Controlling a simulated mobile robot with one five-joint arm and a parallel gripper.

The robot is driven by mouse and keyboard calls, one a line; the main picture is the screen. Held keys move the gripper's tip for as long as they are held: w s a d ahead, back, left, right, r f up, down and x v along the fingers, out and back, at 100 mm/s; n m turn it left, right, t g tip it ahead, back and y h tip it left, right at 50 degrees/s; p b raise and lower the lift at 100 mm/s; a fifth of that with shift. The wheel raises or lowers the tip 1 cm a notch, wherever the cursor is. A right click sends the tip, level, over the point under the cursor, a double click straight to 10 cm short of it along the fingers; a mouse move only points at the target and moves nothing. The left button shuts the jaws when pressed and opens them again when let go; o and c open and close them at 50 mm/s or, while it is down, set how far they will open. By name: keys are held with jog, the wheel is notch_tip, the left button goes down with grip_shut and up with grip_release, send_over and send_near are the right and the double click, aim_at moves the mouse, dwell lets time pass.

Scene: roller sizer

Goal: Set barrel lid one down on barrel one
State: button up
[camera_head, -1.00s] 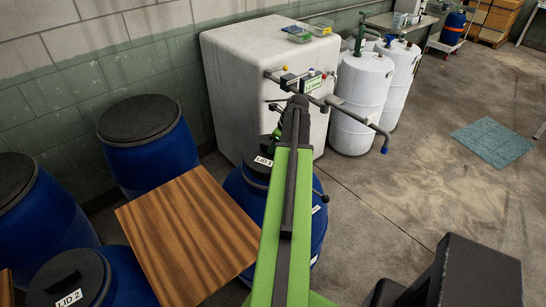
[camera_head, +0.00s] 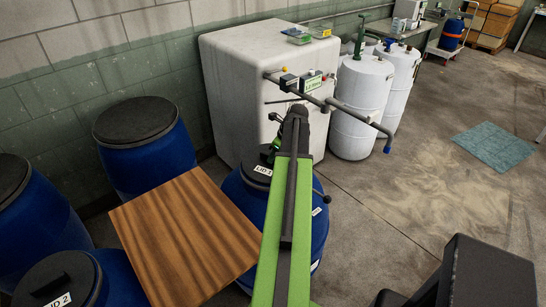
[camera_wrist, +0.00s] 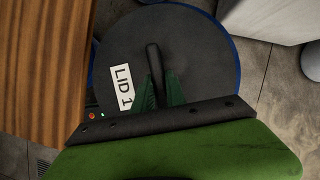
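Barrel lid one (camera_wrist: 200,55) is a black round disc with a raised bar handle and a white "LID 1" label. My gripper (camera_wrist: 160,90) has its dark green fingers on both sides of the handle, shut on it. Barrel one (camera_head: 320,236) is the blue barrel below my arm; its blue rim also shows around the lid in the wrist view (camera_wrist: 238,58). In the head view the lid (camera_head: 261,171) is over the barrel top, partly hidden by my arm. The lid looks roughly centred; I cannot tell whether it touches the barrel.
A wooden board (camera_head: 185,235) lies close left of barrel one. Other black-lidded blue barrels stand left, one labelled LID 2 (camera_head: 60,285). A white machine (camera_head: 255,85) with a protruding pipe (camera_head: 345,115) stands behind. White drums (camera_head: 358,105) are behind right; open floor is right.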

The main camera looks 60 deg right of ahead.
jog(key=o, duration=0.5)
jog(key=shift+c, duration=0.2)
jog(key=shift+r, duration=0.15)
jog(key=shift+r+p, duration=0.3)
jog(key=shift+p, duration=0.1)
jog(key=p+v, duration=1.1)
jog(key=v, duration=0.1)
jog(key=shift+r+p, duration=0.3)
